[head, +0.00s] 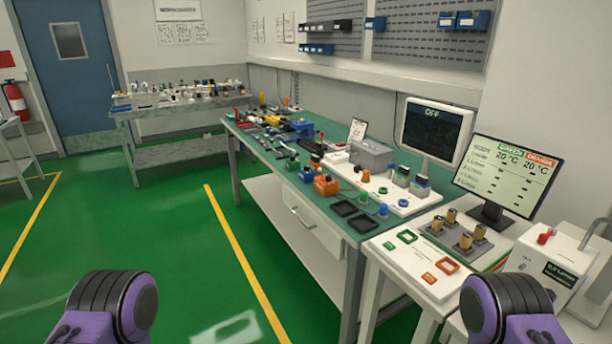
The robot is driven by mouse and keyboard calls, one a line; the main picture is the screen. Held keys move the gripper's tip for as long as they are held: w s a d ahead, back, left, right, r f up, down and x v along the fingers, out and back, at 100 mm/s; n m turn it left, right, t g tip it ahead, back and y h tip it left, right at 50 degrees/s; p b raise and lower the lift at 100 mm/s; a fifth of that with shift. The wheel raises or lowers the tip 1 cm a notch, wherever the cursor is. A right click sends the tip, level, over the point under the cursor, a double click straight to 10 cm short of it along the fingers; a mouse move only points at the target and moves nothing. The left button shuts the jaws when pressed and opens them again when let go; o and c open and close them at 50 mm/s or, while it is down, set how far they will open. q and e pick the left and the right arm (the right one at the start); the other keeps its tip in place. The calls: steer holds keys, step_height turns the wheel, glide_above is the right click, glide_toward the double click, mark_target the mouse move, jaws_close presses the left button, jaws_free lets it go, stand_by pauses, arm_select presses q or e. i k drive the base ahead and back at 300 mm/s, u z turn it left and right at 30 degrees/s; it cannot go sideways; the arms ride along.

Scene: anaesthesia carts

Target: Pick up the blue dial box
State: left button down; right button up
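A larger blue item (300,128) lies farther back on the same bench. Only purple and black parts of my two arms show at the bottom left and bottom right. Neither gripper is in view.
Two black trays (344,208) lie near the bench's front edge. A white board (384,191) with coloured parts is behind them.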

mark_target(305, 177)
steer(key=u, duration=0.55)
steer(key=k, duration=1.3)
steer(key=u, duration=0.75)
steer(key=i, duration=2.7)
steer(key=z, duration=1.4)
steer(key=i, duration=0.95)
steer(key=z, duration=1)
